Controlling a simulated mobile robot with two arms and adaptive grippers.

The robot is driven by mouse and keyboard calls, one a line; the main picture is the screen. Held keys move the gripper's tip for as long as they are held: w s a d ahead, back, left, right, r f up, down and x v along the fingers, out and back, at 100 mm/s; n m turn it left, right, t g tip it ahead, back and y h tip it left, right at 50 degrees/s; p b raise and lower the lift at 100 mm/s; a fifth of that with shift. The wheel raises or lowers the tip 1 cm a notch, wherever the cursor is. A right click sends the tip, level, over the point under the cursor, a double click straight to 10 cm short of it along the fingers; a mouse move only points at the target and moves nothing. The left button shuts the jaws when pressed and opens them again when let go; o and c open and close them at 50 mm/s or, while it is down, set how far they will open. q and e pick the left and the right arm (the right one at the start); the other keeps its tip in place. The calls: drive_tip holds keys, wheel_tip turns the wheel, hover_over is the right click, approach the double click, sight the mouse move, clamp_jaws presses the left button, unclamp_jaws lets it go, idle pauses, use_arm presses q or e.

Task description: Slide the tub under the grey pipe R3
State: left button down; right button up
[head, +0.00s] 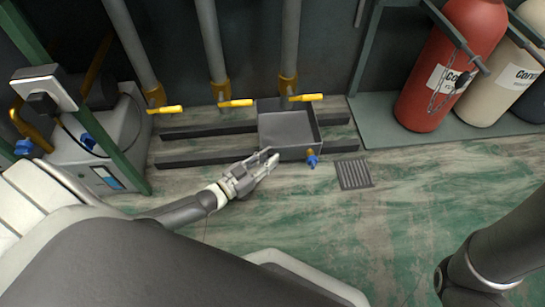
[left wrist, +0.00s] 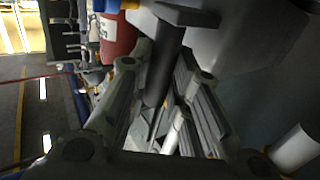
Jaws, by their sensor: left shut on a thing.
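The grey square tub (head: 284,128) sits across the dark floor rails, with a blue-handled brass tap (head: 312,158) on its front. Three grey pipes with yellow valve handles come down behind. The rightmost grey pipe (head: 291,40) ends over the tub's back edge; no R3 label is readable. My left gripper (head: 268,162) is at the tub's front side, shut on a part of it. In the left wrist view a dark bar (left wrist: 164,68) lies between the fingers; the contact itself is partly hidden. My right gripper is out of view; only part of my right arm shows.
The middle pipe (head: 211,42) and left pipe (head: 132,45) stand left of the tub. A floor drain (head: 353,174) lies to its right. A red cylinder (head: 452,65) and cream cylinder (head: 500,75) stand on a low platform (head: 380,125). A grey machine (head: 118,135) is at left.

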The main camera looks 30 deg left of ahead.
use_arm(q)
drive_tip(key=c, duration=1.6)
unclamp_jaws()
drive_tip(key=v, duration=1.2)
